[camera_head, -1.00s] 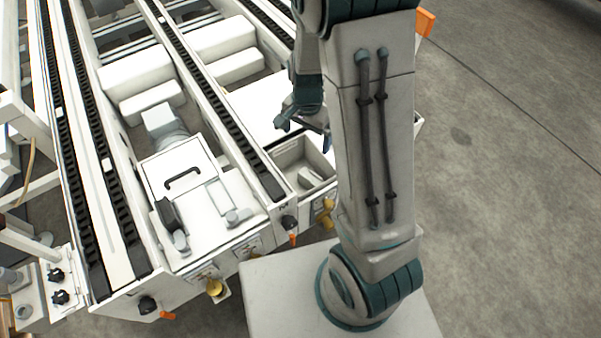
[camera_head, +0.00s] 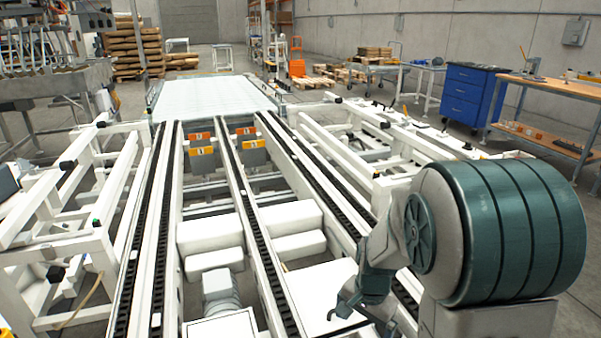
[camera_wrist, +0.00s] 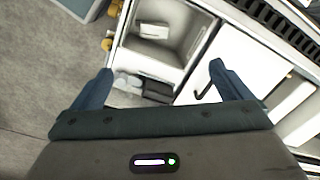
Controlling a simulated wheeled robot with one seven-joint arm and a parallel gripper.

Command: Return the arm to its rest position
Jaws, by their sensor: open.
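My gripper (camera_head: 345,308) is at the lower middle of the head view, hanging over the near end of the white conveyor frame (camera_head: 262,247). My teal and grey arm fills the lower right. In the wrist view my gripper (camera_wrist: 165,85) shows two blue-grey fingers spread wide apart with nothing between them. Below the fingers is an open white box (camera_wrist: 195,50) in the frame, with a small white item inside. A white panel with a dark handle (camera_wrist: 208,82) lies beside it.
Chain conveyor rails run away to a pale roller bed (camera_head: 215,95). White side frames stand left and right. A blue drawer cabinet (camera_head: 470,97) and a wooden-topped workbench (camera_head: 560,88) are at the right. Pallet stacks (camera_head: 135,48) stand at the back. Grey floor shows left in the wrist view.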

